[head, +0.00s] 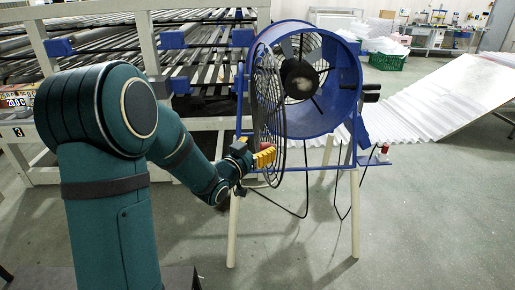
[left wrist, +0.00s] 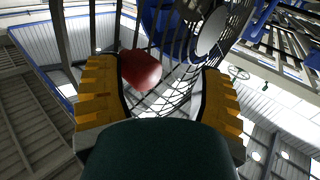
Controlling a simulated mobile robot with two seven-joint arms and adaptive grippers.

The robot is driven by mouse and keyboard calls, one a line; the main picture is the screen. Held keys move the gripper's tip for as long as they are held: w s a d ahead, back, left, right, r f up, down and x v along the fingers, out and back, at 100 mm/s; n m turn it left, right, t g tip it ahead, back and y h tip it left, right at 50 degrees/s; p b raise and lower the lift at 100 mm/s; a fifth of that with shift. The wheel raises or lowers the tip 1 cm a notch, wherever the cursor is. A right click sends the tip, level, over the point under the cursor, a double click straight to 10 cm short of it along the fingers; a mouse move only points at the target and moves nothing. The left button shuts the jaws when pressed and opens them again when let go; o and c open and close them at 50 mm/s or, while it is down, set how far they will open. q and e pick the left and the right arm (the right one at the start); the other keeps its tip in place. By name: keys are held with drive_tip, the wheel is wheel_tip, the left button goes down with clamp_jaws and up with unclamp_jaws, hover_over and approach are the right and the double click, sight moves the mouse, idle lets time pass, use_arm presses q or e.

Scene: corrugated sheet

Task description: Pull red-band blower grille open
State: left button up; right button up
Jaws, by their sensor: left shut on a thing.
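The blower is a blue drum (head: 336,92) on a stand, its round opening facing me and its inside visible. Its dark wire grille (head: 268,100) stands at the left of the opening, seen nearly edge-on and angled away from the drum. The red band (left wrist: 140,69) is on the grille's wires. My left gripper (head: 264,157) is at the grille's lower edge, with yellow fingers shut on the red-band grille. In the left wrist view, the fingers (left wrist: 162,95) stand on either side of the red band and wires. The exact contact is unclear. My right gripper is out of view.
A rack of long metal bars (head: 200,60) stands behind on the left. White corrugated sheet (head: 445,95) slopes on the right. Cables (head: 305,190) hang below the blower between the stand's pale legs (head: 234,230). The floor in front is clear.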

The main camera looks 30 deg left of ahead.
use_arm(q)
drive_tip(key=s, duration=1.2)
drive_tip(key=shift+a, duration=0.45)
drive_tip(key=w+d+f+g, duration=0.1)
drive_tip(key=d+f+g, duration=0.2)
drive_tip(key=f, duration=0.4)
drive_tip(key=w+d+f+g, duration=0.2)
drive_tip(key=d+f, duration=0.1)
drive_tip(key=f, duration=0.4)
drive_tip(key=s+d+f+n+g+h, duration=0.1)
drive_tip(key=s+d+f+g, duration=0.4)
drive_tip(key=s+d+f, duration=0.2)
drive_tip(key=s+d+f+n+g+h, duration=0.1)
drive_tip(key=s+d+f+g, duration=0.5)
drive_tip(key=d+f, duration=0.5)
wheel_tip(320, 180, down, 3)
drive_tip(key=shift+s+f+h, duration=0.1)
drive_tip(key=shift+s+h, duration=0.2)
drive_tip(key=shift+s, duration=0.05)
drive_tip(key=c, duration=0.3)
